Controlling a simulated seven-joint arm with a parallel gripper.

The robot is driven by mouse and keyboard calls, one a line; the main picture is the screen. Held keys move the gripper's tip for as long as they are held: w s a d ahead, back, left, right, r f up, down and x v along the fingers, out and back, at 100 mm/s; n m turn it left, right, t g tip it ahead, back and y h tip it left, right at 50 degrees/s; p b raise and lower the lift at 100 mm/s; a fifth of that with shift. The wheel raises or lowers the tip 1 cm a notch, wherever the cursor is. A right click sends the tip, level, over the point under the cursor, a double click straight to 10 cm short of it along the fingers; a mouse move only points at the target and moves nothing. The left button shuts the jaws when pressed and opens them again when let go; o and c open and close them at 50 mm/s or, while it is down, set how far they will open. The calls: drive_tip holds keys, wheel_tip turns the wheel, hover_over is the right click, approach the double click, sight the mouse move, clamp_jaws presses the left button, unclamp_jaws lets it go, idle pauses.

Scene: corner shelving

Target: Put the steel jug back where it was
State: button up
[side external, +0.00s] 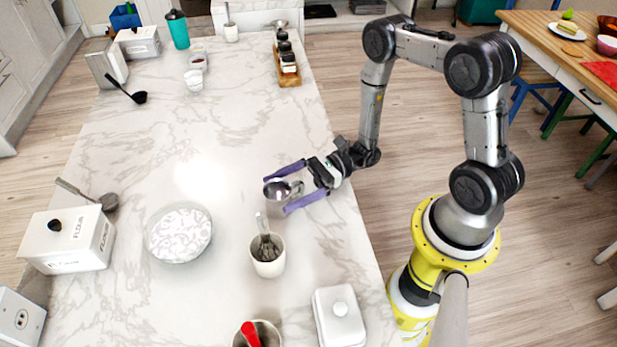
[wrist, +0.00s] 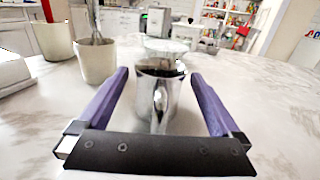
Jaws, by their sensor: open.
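The steel jug (side external: 277,188) stands upright on the marble counter near its right edge. In the wrist view the jug (wrist: 158,92) is centred, its handle facing my gripper. My gripper (side external: 280,188) is open, with its purple fingers on either side of the jug. In the wrist view my gripper (wrist: 160,85) shows a gap between each finger and the jug's body. The jug's far side is hidden.
A white utensil cup (side external: 268,262) with a whisk stands close to the jug, toward the front. A patterned bowl (side external: 179,234) lies to the left. A white lidded dish (side external: 339,316) is near the front right. The counter (side external: 190,130) behind the jug is clear.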

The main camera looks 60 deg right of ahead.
drive_tip(key=v, duration=1)
drive_tip(key=shift+w, duration=0.1)
drive_tip(key=shift+d+r, duration=0.1)
drive_tip(key=shift+d, duration=0.35)
drive_tip(key=s+r+n+g+h, duration=0.1)
drive_tip(key=s+r+n+h, duration=0.6)
drive_tip(key=r+n, duration=0.4)
drive_tip(key=s+r+n+h, duration=0.7)
drive_tip(key=r+n+h, duration=0.2)
drive_tip(key=r+n, duration=0.2)
drive_tip(key=shift+a+r+n+g, duration=0.15)
drive_tip(key=shift+r+n+g, duration=0.2)
drive_tip(key=shift+r, duration=0.5)
